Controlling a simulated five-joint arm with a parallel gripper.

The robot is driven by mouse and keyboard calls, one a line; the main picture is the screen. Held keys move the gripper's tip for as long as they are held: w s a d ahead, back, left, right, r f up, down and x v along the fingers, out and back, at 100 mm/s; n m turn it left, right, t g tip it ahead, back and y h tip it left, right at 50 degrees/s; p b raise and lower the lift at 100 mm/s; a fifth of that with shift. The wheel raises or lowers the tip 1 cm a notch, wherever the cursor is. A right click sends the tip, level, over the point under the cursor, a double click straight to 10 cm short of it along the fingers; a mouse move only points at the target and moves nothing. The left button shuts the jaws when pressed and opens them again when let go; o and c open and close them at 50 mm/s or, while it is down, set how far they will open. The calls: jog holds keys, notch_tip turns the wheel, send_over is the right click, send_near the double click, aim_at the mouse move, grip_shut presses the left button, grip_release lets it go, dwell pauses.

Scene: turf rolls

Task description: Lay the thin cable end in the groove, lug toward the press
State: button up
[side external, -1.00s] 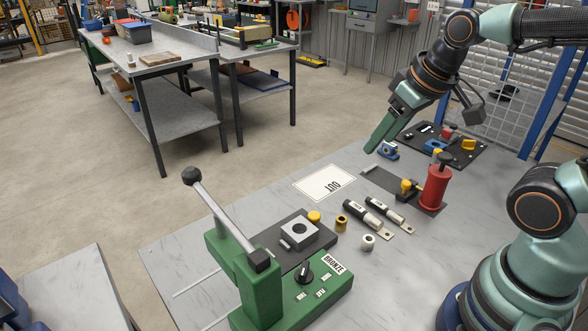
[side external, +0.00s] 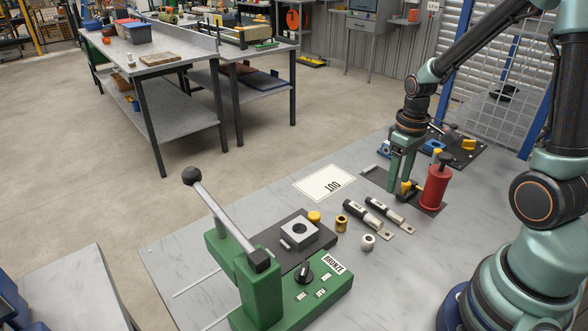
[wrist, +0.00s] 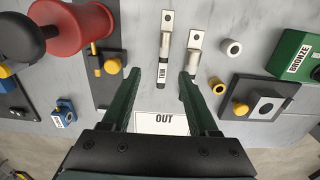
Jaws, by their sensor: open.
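The thin cable end (side external: 382,211) lies flat on the bench, its flat lug toward the lower right. In the wrist view the thin cable end (wrist: 163,68) has its lug at the top and its labelled body between my fingertips in the picture. My gripper (side external: 400,190) is open and empty, pointing down behind the cable ends; its fingers also show in the wrist view (wrist: 160,76). A thicker cable end (side external: 359,215) lies beside the thin one. The green lever press (side external: 258,285) stands at the front. I cannot make out the groove for certain.
The red cylinder (side external: 436,188) and a yellow clamp on a dark plate (side external: 373,178) stand close by my fingers. A brass ring (side external: 341,223) and a pale ring (side external: 368,242) lie near the cable ends. The white OUT card (side external: 322,183) lies to the left.

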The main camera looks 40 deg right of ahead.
aim_at(390, 214)
notch_tip(390, 214, down, 4)
jog(key=shift+r, duration=0.2)
jog(key=shift+a+f, duration=0.2)
jog(key=shift+f, duration=1.1)
jog(key=shift+a+f, duration=0.15)
jog(key=shift+f, duration=1.1)
grip_shut()
